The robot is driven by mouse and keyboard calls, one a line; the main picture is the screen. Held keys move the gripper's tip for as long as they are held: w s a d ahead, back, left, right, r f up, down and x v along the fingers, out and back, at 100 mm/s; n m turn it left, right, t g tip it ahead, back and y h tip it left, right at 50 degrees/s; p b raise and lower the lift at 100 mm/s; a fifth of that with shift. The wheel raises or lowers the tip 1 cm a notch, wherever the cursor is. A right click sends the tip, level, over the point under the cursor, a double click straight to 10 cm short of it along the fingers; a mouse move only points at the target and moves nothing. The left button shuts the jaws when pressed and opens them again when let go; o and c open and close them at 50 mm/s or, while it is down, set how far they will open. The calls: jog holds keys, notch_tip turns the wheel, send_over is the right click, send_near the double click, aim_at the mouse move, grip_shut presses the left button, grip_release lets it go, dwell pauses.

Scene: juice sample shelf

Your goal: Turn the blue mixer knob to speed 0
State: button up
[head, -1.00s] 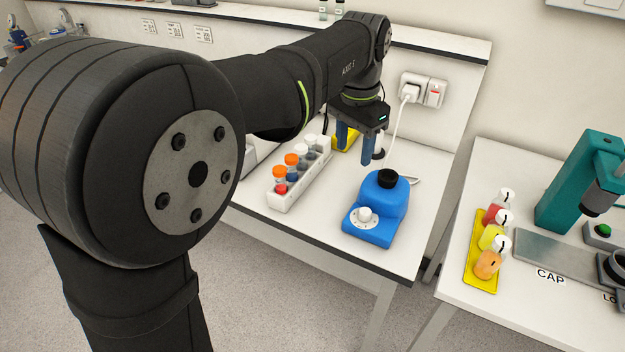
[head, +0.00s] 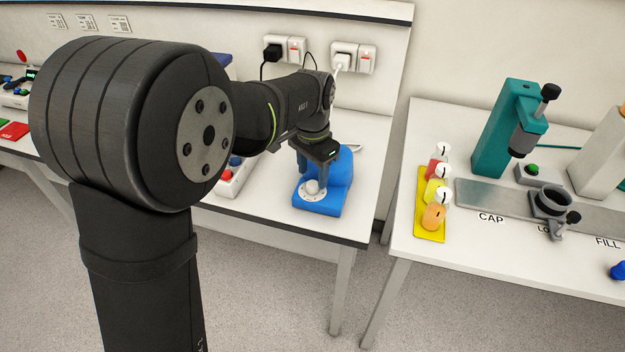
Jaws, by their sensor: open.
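The blue mixer (head: 338,184) stands on the white bench near its front right corner. Its white round knob (head: 312,187) sits on the low front part, on a pale dial whose marks are too small to read. My gripper (head: 312,178) points down over the mixer, open, with its fingers close above or around the knob. I cannot tell whether a finger touches the knob. The mixer's black top is hidden behind my gripper.
A yellow tray (head: 428,230) with small capped bottles stands on the right bench, across a gap. A teal press (head: 505,130) stands behind it.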

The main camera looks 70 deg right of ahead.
aim_at(313, 183)
jog(key=shift+f, duration=1.7)
jog(key=c, duration=1)
jog(key=shift+o, duration=0.2)
jog(key=shift+n, duration=0.3)
jog(key=n, duration=1.2)
jog(key=shift+n, duration=0.3)
